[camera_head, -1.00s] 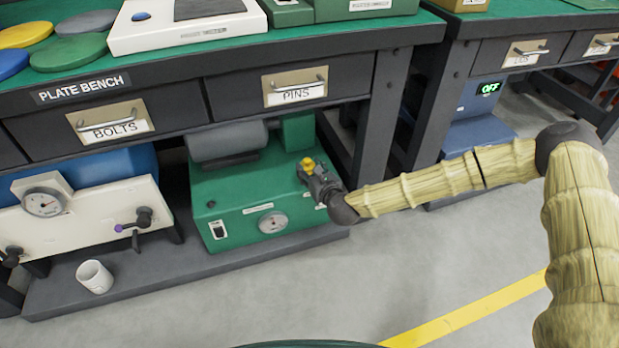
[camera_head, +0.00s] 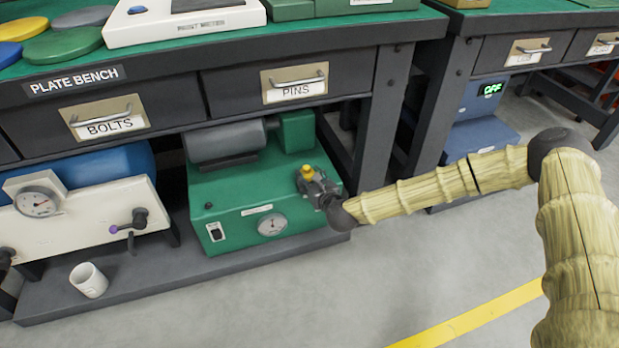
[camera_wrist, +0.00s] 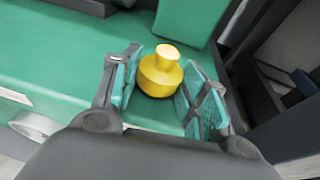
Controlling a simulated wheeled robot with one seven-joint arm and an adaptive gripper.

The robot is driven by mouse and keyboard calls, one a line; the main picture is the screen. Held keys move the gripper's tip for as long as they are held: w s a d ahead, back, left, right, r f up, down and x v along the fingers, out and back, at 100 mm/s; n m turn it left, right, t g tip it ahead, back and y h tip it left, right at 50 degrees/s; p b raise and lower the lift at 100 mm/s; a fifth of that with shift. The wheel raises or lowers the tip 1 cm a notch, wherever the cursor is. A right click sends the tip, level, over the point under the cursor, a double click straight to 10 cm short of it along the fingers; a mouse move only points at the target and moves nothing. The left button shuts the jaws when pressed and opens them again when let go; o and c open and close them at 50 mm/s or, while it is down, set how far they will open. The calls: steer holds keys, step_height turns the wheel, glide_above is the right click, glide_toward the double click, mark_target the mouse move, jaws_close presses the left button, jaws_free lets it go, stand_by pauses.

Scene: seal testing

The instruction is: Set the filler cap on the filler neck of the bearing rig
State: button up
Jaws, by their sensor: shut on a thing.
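The yellow filler cap (camera_head: 307,171), a squat round body with a narrower knob on top, is held upright in my gripper (camera_head: 314,181). In the wrist view the cap (camera_wrist: 160,76) sits between the two teal pads of my gripper (camera_wrist: 166,90). The cap is over the right part of the top of a green unit (camera_head: 240,190) with a dial gauge and a switch. I cannot tell whether this unit is the bearing rig. No filler neck shows; the cap's underside and what lies below it are hidden. I cannot tell whether the cap touches anything.
The bench (camera_head: 180,60) with drawers overhangs the unit. A grey motor (camera_head: 222,142) and a green block (camera_head: 297,131) stand at its back. A bench leg (camera_head: 382,110) is to the right. A white mug (camera_head: 89,280) and a white gauge panel (camera_head: 85,213) are left. The front floor is clear.

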steer(key=shift+f, duration=0.3)
steer(key=o, duration=0.8)
steer(key=shift+f, duration=0.15)
steer(key=shift+o, duration=0.2)
steer(key=shift+s, duration=0.1)
steer(key=shift+d+f, duration=0.15)
steer(key=shift+r+p, duration=0.35)
steer(key=shift+r, duration=0.2)
steer(key=p+v, duration=0.4)
steer(key=v, duration=0.8)
steer(key=shift+r, duration=0.35)
